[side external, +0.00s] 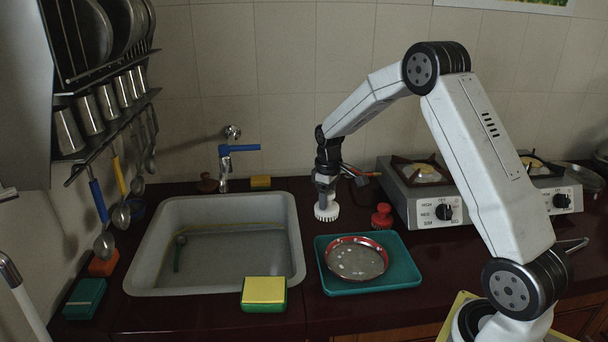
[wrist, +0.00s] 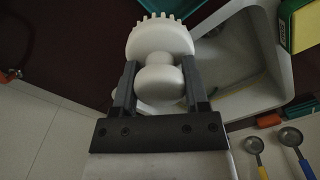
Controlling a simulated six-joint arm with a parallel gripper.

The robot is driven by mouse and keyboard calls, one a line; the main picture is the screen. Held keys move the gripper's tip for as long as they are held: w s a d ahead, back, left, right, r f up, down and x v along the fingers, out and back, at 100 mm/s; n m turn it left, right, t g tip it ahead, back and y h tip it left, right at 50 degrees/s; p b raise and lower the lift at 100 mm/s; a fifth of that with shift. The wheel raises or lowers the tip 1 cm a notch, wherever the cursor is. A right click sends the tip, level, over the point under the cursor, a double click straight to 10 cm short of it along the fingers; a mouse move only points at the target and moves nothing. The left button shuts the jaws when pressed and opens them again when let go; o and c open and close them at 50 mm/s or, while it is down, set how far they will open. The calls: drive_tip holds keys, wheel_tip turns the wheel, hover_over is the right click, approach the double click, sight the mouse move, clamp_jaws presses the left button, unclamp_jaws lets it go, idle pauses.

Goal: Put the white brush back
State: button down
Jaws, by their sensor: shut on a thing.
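The white brush (side external: 327,212) has a round knob and a ring of bristles, which point down. My gripper (side external: 324,188) is shut on its knob from above. The brush is upright at the counter, between the sink and the stove; I cannot tell if its bristles touch the counter. In the wrist view the white brush (wrist: 160,40) sits with its knob between the two dark fingers of my gripper (wrist: 160,76). A red brush (side external: 382,216) stands on the counter to its right, apart from it.
The sink (side external: 138,268) is to the left. A teal tray (side external: 408,275) holding a red-rimmed plate (side external: 357,260) is in front. The stove (side external: 432,210) is at right. A yellow-green sponge (side external: 264,292) lies by the sink's front edge. Ladles hang at left.

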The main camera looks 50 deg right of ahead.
drive_tip(key=w+f, duration=0.2)
drive_tip(key=w+d+f, duration=0.1)
drive_tip(key=w+f, duration=0.1)
drive_tip(key=w+d+f, duration=0.1)
drive_tip(key=w+f, duration=0.1)
drive_tip(key=shift+f, duration=0.1)
drive_tip(key=shift+w, duration=0.1)
drive_tip(key=shift+f, duration=0.1)
drive_tip(key=shift+w+d+f, duration=0.1)
drive_tip(key=shift+w+f, duration=0.05)
drive_tip(key=shift+f, duration=0.05)
drive_tip(key=shift+w+f, duration=0.1)
drive_tip(key=shift+f, duration=1.45)
drive_tip(key=shift+f, duration=0.1)
drive_tip(key=shift+c, duration=0.5)
unclamp_jaws()
